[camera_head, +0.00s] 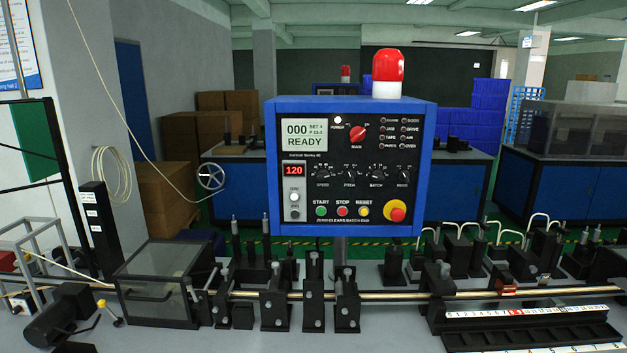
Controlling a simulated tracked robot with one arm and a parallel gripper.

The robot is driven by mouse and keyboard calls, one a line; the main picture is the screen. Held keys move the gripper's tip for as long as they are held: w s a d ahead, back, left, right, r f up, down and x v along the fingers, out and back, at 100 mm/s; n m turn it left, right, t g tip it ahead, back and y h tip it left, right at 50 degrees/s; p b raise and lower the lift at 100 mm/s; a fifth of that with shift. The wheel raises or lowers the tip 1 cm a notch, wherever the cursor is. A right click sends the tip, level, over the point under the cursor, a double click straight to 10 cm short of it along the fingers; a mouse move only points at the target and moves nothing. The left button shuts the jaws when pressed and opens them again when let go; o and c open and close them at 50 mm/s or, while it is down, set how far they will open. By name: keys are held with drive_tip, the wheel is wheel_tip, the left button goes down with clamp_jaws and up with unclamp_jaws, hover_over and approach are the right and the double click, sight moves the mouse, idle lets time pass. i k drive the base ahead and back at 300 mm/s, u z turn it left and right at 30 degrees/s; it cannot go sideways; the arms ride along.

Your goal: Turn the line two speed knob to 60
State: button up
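A blue-framed control panel (428,165) stands upright in the middle of the view. A black knob labelled SPEED (323,172) sits at the left of a row of small black knobs on its dark face. The pointer's exact setting is too small to read. A red readout (293,170) left of the knob shows 120. The screen (304,135) above reads 000 and READY. No line number is legible on this panel. Another blue panel (322,89) with a red lamp stands far behind, mostly hidden. My gripper is not in view.
A red selector (358,133), START (321,211), STOP (342,211) and RESET (362,211) buttons and a red emergency stop (397,210) share the panel. A long rod (400,295) with black fixtures runs across the bench before it. The air before the panel is clear.

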sight(323, 174)
drive_tip(key=i, duration=1.65)
drive_tip(key=z, duration=0.05)
